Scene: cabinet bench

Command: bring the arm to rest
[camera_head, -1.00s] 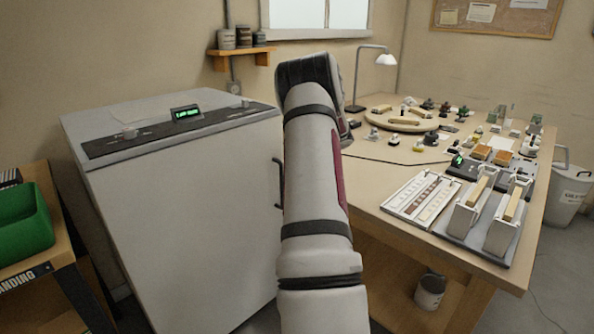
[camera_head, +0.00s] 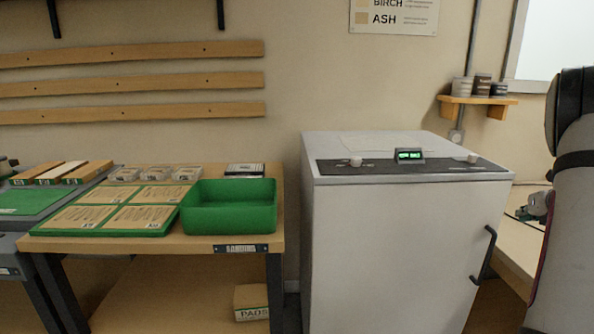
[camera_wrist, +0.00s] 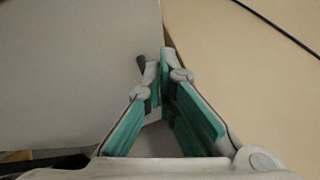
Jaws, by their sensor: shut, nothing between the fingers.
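My gripper (camera_wrist: 163,62) shows in the wrist view with its two green-padded fingers brought together at the tips, and nothing is between them. Behind the fingertips are the pale cabinet side on the left and a tan bench top on the right.
A white cabinet (camera_head: 400,250) with a dark handle (camera_head: 485,255) and a lit green display (camera_head: 409,155) stands beside the arm. The bench (camera_head: 520,240) is partly behind the arm. Left are a wooden table (camera_head: 150,247), a green bin (camera_head: 230,208) and labelled boards (camera_head: 110,208).

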